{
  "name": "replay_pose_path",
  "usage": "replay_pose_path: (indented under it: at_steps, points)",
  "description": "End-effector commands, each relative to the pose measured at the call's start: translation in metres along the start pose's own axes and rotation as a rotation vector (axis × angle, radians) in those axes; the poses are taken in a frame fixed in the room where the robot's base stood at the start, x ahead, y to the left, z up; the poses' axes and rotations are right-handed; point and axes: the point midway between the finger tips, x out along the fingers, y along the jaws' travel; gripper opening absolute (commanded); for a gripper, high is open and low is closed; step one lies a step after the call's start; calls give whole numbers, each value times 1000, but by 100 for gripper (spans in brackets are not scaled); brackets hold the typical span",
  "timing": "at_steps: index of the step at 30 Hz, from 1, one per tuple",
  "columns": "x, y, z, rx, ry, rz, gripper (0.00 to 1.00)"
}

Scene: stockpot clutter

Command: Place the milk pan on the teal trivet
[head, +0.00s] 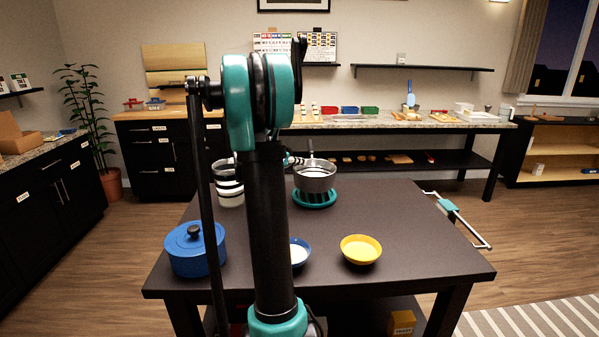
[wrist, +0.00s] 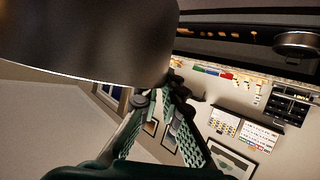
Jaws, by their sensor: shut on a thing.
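The milk pan (head: 315,178) is a grey metal pan at the back middle of the table, upright over the teal trivet (head: 314,204). The round trivet shows below the pan's base; I cannot tell whether the two touch. In the wrist view, the pan (wrist: 85,40) fills the upper left as a large dark metal side. My gripper (wrist: 172,84) is shut at the pan's side, with its fingertips close together by the rim. Its grip on the handle is mostly hidden. In the head view, my arm hides most of the gripper.
A striped black-and-white pot (head: 230,190) stands left of the pan. A blue lidded pot (head: 195,250) is at the front left. A blue bowl (head: 300,252) and a yellow bowl (head: 361,250) are at the front. The table's right side (head: 420,230) is clear.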

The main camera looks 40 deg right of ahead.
Motion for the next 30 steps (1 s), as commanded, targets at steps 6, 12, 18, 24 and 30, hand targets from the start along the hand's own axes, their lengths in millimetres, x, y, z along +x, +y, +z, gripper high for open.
replay_pose_path:
  at_steps: [6,12,18,24,30]
  points:
    - [7,-2,17,-1,1,0,0]
    - [14,-3,35,-1,1,0,0]
    - [14,-3,36,0,0,0,9]
    - [14,-3,36,0,0,0,26]
    - [14,-3,35,0,0,0,26]
